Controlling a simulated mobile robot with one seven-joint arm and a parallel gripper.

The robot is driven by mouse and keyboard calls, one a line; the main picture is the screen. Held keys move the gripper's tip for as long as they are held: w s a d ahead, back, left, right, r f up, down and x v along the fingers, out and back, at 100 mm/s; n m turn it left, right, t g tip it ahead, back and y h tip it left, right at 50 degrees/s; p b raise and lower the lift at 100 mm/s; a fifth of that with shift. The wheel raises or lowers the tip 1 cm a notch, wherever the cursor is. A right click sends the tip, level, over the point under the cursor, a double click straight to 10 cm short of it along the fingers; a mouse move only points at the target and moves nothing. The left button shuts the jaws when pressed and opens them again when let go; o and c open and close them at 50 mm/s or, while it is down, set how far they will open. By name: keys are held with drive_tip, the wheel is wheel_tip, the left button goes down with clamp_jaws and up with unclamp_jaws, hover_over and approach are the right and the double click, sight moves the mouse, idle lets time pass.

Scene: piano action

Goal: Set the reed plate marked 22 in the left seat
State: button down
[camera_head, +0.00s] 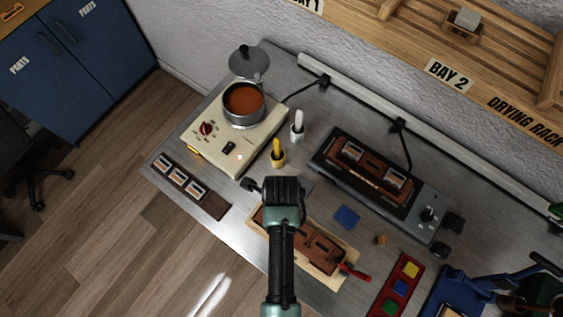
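A dark brown rack (214,207) lies at the table's left front edge and holds several small pale-framed plates (178,177); their numbers are too small to read, so I cannot tell which is marked 22. A brown block with recesses (316,243) lies on a light wooden board (333,278) at the table's front. My arm hides its left part, including any left seat there. My gripper (281,192) hangs over the table just behind the block's left end, right of the rack. Its fingertips are hidden, and no held plate is visible.
A cream heater (207,130) carries a pot (244,104). White (297,124) and yellow-handled (278,150) tools stand nearby. A black device (330,150) holds another brown block. A blue pad (347,216), red-handled tool (355,272) and red tray (382,303) lie right.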

drive_tip(key=shift+f, duration=0.45)
idle(0.3)
drive_tip(key=shift+c, duration=1.9)
unclamp_jaws()
